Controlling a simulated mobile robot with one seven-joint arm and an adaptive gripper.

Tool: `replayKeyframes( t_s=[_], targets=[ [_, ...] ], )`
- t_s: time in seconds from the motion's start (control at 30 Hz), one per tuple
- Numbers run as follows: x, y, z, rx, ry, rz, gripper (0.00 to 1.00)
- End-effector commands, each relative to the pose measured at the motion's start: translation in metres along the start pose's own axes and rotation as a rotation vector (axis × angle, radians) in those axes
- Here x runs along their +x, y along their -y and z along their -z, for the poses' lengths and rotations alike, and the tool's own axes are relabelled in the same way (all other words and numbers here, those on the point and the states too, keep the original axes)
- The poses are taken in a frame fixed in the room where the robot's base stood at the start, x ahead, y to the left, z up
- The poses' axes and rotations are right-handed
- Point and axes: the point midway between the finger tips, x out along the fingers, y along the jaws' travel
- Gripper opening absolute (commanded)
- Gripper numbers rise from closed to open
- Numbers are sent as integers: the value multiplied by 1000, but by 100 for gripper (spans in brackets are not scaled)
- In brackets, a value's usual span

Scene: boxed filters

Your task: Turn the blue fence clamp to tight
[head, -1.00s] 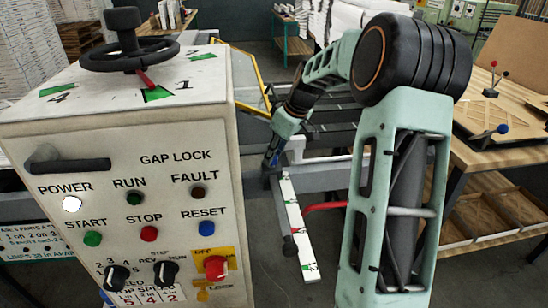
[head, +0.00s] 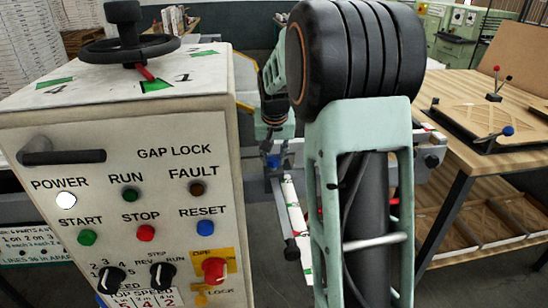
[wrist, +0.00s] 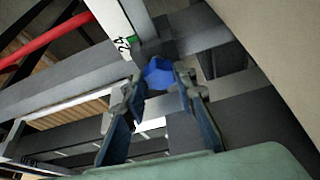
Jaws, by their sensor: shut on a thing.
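The blue fence clamp (wrist: 158,74) shows in the wrist view as a bright blue knob on a grey rail, at the end of the white scale bar (wrist: 118,18). My gripper (wrist: 160,82) is shut on it, with one dark blue finger on each side. The fingers hide part of the clamp's sides, and I cannot read from its shape how tight it is. In the head view my gripper (head: 272,155) is small and low beside the machine cabinet, at the far end of the scale bar.
The machine cabinet (head: 120,125) with a handwheel (head: 130,48) on top stands close on the left. A wooden bench (head: 460,125) with lever fixtures stands on the right. A red bar (wrist: 45,40) crosses near the scale in the wrist view.

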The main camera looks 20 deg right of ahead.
Motion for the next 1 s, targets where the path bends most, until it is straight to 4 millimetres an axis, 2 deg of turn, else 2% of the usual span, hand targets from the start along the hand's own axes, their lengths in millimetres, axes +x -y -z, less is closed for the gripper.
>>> replayKeyframes(
  t_s=[0.4,0.9,0.93,1.0],
  targets=[
    [1,2,-1,147,4,-61,1],
    [1,1,-1,161,5,-67,1],
    [1,1,-1,161,5,-66,29],
    [1,1,-1,161,5,-66,33]
  ],
)
